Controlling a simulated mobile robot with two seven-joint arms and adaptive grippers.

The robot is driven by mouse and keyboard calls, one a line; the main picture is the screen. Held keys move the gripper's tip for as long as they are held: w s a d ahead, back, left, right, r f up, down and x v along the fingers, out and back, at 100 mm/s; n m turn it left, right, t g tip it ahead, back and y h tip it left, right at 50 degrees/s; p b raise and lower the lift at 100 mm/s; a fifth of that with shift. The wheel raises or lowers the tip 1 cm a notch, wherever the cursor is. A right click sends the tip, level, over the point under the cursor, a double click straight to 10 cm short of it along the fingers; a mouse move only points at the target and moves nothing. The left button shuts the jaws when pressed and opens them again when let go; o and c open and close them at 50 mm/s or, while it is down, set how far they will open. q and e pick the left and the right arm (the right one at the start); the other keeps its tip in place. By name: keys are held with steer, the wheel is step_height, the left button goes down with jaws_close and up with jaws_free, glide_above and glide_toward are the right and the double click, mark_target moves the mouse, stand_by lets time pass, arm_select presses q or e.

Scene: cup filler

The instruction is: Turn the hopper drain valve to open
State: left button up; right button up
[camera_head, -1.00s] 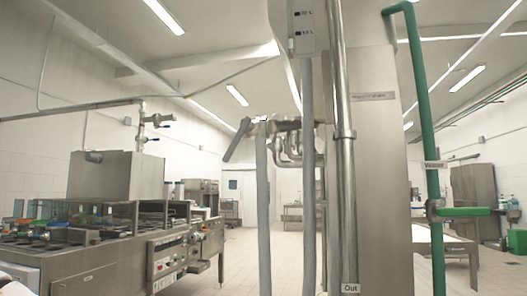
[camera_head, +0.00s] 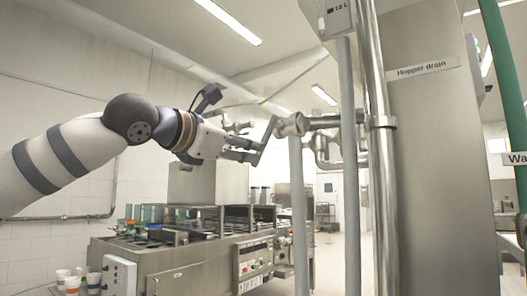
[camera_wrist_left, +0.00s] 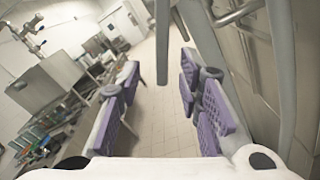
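The hopper drain valve (camera_head: 293,125) sits on a metal pipe, left of a steel column with a "Hopper drain" label (camera_head: 420,70). Its flat grey lever (camera_head: 269,136) slants down and left from the valve body. My left gripper (camera_head: 254,149) is beside the lever, its fingertips close to the lever's lower part. In the left wrist view, my left gripper (camera_wrist_left: 160,88) is open, with purple pads apart. A grey bar (camera_wrist_left: 162,40), seemingly the lever, hangs from the top between the two fingers in the picture. I cannot tell whether anything touches. My right gripper is not in view.
Vertical pipes (camera_head: 350,180) stand just right of the valve, before the steel column. A green pipe (camera_head: 502,75) is at far right. A steel filling machine (camera_head: 180,262) stands below and behind my left arm, with cups (camera_head: 72,284) at its left. Floor shows beyond.

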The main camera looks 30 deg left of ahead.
mark_target(265, 141)
arm_select(q)
steer(key=w, duration=0.5)
steer(key=shift+w+d+f, duration=0.15)
steer(key=shift+w+d, duration=0.15)
steer(key=shift+w, duration=0.3)
jaws_close()
